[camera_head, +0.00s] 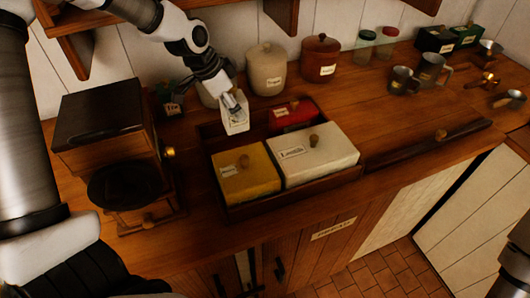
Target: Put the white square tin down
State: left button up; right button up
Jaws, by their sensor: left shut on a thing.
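My left gripper (231,103) reaches down from the top and is shut on the small white square tin (236,127). The tin hangs upright at the back left part of the wooden tray (300,194); whether its base touches the tray floor cannot be told. In the tray, a yellow tin (245,178) stands at front left, a larger white labelled tin (325,160) at right, and a red tin (295,114) at the back. My right gripper does not show; only a dark part of my right arm is at the lower right edge.
A wooden coffee grinder (105,135) stands left of the tray. A cream jar (266,70) and a brown jar (320,57) stand behind it. Metal mugs (432,70) stand at the right rear. A dark rail (430,143) runs along the counter's front right edge.

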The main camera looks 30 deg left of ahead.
aim_at(237, 131)
pick_arm(q)
notch_tip(237, 131, down, 9)
jog(key=shift+a+p, duration=0.1)
jog(key=shift+p, duration=0.25)
jog(key=shift+w+f, duration=0.1)
jog(key=shift+w, duration=0.05)
jog(key=shift+f, duration=0.2)
jog(key=o, duration=1.4)
jog(key=shift+r, duration=0.1)
jog(key=shift+o, duration=0.2)
jog(key=shift+r, duration=0.1)
